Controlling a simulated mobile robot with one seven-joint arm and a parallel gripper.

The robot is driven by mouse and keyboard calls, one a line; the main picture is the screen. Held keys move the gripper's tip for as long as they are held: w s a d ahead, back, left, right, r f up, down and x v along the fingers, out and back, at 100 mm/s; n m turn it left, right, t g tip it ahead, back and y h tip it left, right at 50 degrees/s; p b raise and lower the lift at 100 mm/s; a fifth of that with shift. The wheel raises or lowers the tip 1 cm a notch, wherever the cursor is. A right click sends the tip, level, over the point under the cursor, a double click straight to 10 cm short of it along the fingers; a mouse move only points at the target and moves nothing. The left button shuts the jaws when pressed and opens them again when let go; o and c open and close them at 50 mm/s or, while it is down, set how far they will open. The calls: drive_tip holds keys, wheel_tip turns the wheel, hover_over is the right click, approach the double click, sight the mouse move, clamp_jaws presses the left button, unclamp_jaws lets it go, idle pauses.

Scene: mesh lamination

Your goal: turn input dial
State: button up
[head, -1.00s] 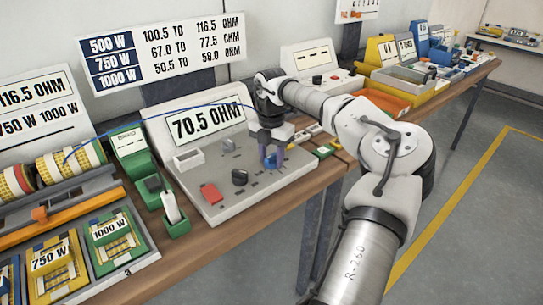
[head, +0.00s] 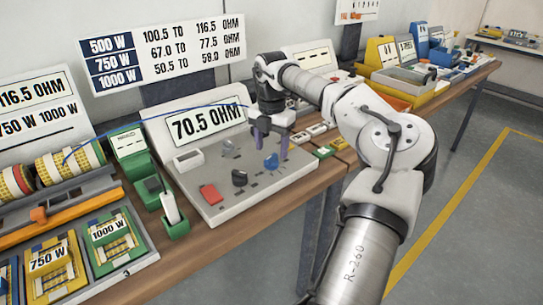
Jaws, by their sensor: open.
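A grey test console (head: 213,213) stands on the bench, with a display (head: 206,125) reading 70.5 OHM. On its sloped face are a blue dial (head: 271,162), a black dial (head: 239,178) and a small grey knob (head: 229,147). I cannot read any label that names one of them the input dial. My gripper (head: 271,147) points down just above and behind the blue dial. Its two fingers are apart, with nothing seen between them, and the blue dial shows clear of them.
A red switch (head: 210,194) sits at the console's front left. A green holder (head: 177,226) stands left of the console, near a tray with cards marked 750 W (head: 48,258) and 1000 W (head: 109,230). A range chart (head: 163,54) hangs behind. A blue cable crosses above the console.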

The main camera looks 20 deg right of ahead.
sight(272, 157)
wheel_tip(272, 157, up, 10)
idle(0.3)
drive_tip(key=shift+s+f, duration=0.1)
idle(0.3)
